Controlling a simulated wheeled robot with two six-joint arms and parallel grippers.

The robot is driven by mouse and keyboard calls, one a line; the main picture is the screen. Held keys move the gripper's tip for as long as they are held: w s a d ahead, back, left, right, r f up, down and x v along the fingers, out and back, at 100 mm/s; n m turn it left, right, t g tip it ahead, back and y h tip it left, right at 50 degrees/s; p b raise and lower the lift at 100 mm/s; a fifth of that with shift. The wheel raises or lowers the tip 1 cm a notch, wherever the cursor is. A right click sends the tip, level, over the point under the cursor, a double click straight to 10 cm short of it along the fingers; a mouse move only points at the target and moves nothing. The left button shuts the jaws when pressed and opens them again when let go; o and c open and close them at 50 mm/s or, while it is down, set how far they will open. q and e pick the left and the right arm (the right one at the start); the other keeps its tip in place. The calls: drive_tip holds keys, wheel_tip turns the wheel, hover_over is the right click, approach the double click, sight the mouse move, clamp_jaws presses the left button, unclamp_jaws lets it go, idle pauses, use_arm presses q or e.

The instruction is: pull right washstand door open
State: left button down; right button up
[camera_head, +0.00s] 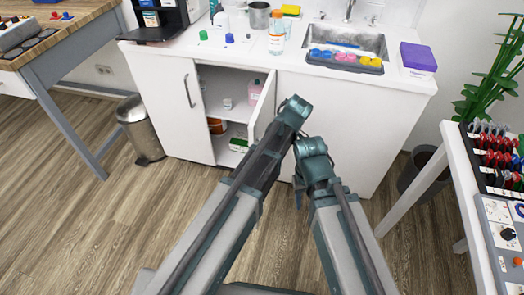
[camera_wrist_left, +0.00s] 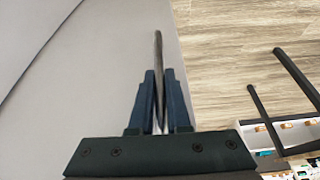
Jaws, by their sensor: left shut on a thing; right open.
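The white washstand (camera_head: 345,125) has its right door (camera_head: 263,108) standing partly open, swung out from the cabinet front. The left door (camera_head: 167,105) is closed and has a dark upright handle (camera_head: 189,91). In the left wrist view, my left gripper (camera_wrist_left: 160,88) is shut around the right door's thin dark handle (camera_wrist_left: 158,48), beside the pale door face. In the head view, my left arm hides that gripper and handle. My right gripper (camera_head: 298,192) is open and empty, hanging low in front of the washstand; its fingers show only partly.
A metal bin (camera_head: 138,128) stands left of the washstand. A table with racks (camera_head: 498,160) and a plant pot (camera_head: 421,172) stand at right. Wooden floor in front is clear.

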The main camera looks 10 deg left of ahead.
use_arm(q)
drive_tip(key=shift+d, duration=0.5)
use_arm(e)
drive_tip(key=shift+d, duration=0.2)
use_arm(q)
drive_tip(key=c, duration=0.9)
unclamp_jaws()
drive_tip(key=shift+r, duration=0.15)
use_arm(e)
drive_tip(key=shift+r, duration=0.2)
